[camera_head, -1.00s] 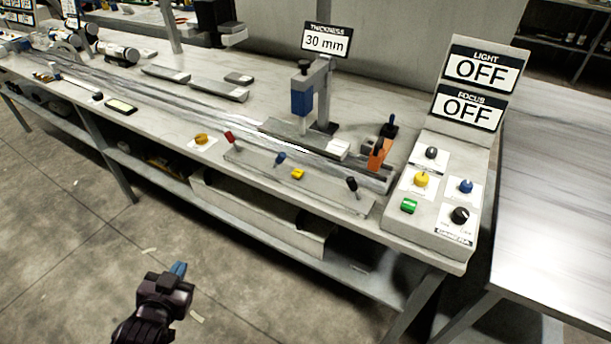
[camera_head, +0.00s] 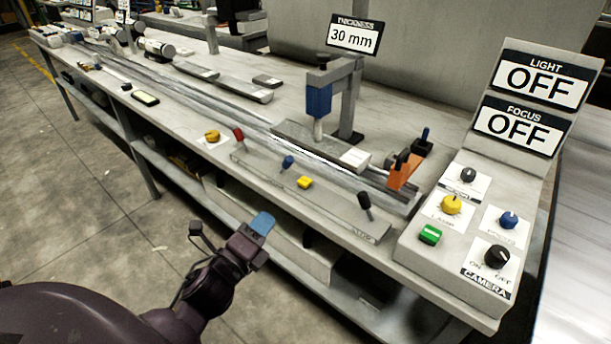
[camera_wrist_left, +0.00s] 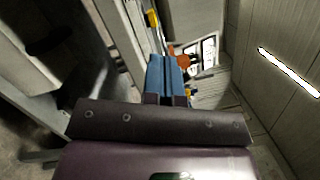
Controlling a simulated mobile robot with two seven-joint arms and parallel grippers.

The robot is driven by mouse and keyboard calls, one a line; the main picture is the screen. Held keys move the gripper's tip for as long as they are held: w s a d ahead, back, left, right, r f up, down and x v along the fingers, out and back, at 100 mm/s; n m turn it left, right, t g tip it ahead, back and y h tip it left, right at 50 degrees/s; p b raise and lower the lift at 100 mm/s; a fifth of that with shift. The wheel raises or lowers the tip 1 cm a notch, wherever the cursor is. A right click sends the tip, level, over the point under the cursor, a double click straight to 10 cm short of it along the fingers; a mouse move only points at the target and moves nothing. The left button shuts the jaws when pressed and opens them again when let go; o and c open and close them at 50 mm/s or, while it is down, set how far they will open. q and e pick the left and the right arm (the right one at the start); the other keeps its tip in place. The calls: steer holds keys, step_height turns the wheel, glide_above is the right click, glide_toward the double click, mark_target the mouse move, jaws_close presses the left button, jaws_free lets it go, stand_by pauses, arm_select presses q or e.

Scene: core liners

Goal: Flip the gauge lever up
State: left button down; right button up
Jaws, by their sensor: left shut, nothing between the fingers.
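The thickness gauge has a blue cylinder (camera_head: 318,100) on a grey stand, above a grey block. Its sign (camera_head: 354,37) reads 30 mm. A control strip (camera_head: 325,200) along the bench front carries a red-knobbed lever (camera_head: 238,134), a blue-knobbed lever (camera_head: 288,161) and a black-knobbed lever (camera_head: 364,200). I cannot read which lever is the gauge's. My left gripper (camera_head: 262,222) is shut and empty, in front of the bench, apart from the levers. Its blue fingers (camera_wrist_left: 166,78) are together in the left wrist view. My right gripper is not in view.
A yellow button (camera_head: 304,182) sits on the strip between the levers. An orange clamp (camera_head: 402,172) stands behind its right end. A sloped camera panel (camera_head: 410,242) with knobs and two OFF signs is at right. Open floor (camera_head: 90,215) lies left of my arm.

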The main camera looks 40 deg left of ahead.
arm_select(q)
steer(key=shift+s+m, duration=0.1)
steer(key=shift+m, duration=0.4)
glide_toward(286, 164)
steer(key=w+d, duration=0.1)
steer(key=w+d+f, duration=0.1)
steer(key=w, duration=0.1)
steer(key=w+d+b, duration=0.1)
steer(key=w, duration=0.1)
steer(key=shift+w+d+f, duration=0.15)
steer(key=shift+w+f, duration=0.1)
steer(key=shift+f, duration=0.15)
steer(key=shift+w+a+r, duration=0.5)
steer(key=shift+w+a, duration=0.15)
steer(key=shift+a, duration=0.2)
steer(key=shift+w+a+r, duration=0.35)
steer(key=shift+w+a, duration=0.1)
steer(key=shift+a, duration=0.05)
